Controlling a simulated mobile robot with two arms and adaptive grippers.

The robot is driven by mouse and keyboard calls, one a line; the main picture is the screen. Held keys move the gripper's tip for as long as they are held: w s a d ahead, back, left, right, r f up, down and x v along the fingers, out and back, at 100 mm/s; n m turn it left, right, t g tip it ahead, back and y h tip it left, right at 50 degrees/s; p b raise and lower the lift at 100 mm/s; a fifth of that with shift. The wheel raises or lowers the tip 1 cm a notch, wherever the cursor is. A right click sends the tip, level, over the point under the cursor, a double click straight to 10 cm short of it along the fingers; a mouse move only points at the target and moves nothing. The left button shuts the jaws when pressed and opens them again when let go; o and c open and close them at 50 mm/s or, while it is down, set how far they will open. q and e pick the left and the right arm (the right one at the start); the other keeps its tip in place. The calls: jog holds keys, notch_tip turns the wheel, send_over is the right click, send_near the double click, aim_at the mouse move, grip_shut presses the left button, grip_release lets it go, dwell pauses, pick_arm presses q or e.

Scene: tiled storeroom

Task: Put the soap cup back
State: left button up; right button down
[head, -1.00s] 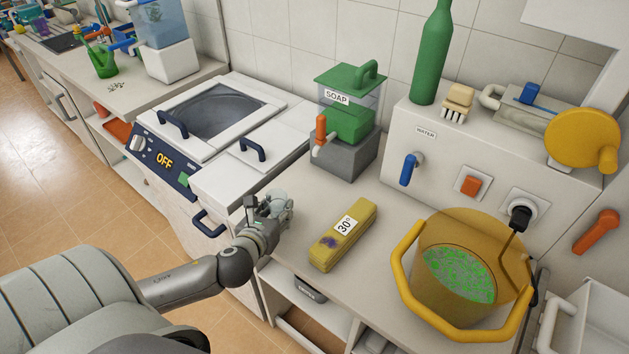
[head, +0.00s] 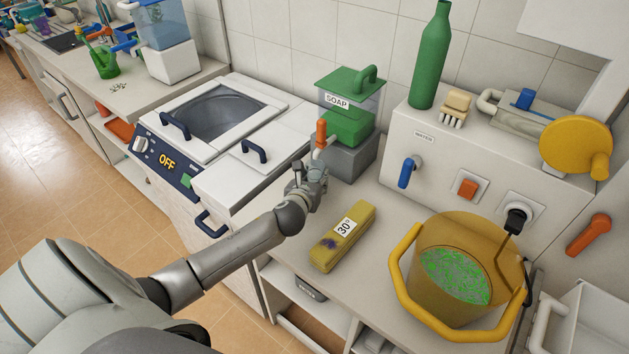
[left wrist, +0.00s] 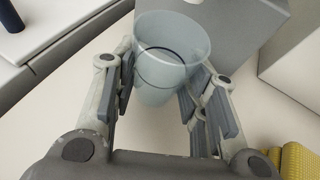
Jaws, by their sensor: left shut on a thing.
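The soap cup (left wrist: 172,50) is a clear, pale blue cup, seen in the left wrist view between the fingers of my left gripper (left wrist: 160,85). The gripper is shut on it. In the head view my left gripper (head: 310,178) is at the front of the soap dispenser, just below its orange-handled tap (head: 320,136), and mostly hides the cup. The dispenser (head: 347,103) has a green lid, holds green soap and stands on a grey block (head: 355,163). I cannot tell whether the cup touches the counter. My right gripper is not in view.
A yellow packet marked 30° (head: 342,237) lies on the counter in front. An amber bucket (head: 412,285) with green-flecked contents stands to the right, before the water unit (head: 450,150). The white washer (head: 165,130), reading OFF, is to the left.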

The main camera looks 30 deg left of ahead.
pick_arm(q)
jog(key=shift+w+d+f, duration=0.1)
jog(key=shift+w+f, duration=0.15)
jog(key=shift+f, duration=0.6)
jog(key=shift+s+r, duration=0.1)
jog(key=o, duration=1)
